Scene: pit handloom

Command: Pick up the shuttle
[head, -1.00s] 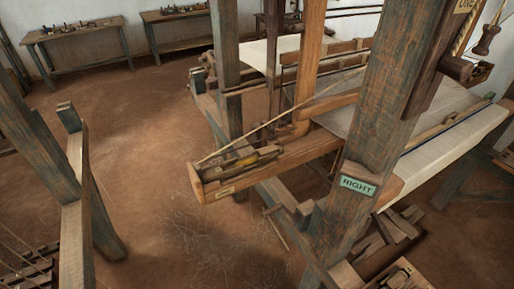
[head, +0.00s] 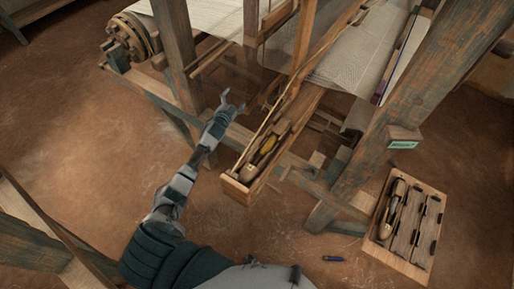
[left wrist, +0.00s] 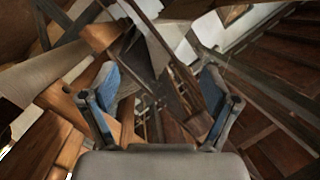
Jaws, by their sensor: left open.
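A wooden shuttle with a yellow yarn pirn (head: 268,146) appears to lie in the open shuttle box (head: 237,187) at the near end of the loom's sley. My left gripper (head: 233,101) is open and empty, up and to the left of the shuttle box and apart from it. Its two blue-padded fingers spread wide in the left wrist view (left wrist: 158,88), with blurred loom timber beyond them. I cannot make out the shuttle in that view. My right gripper is not in view.
A loom post (head: 400,105) with a green label stands right of the sley. A wooden tray (head: 435,225) with shuttle-like pieces lies on the floor at the right. A small blue item (head: 333,259) lies on the floor. Open floor (head: 80,120) is at the left.

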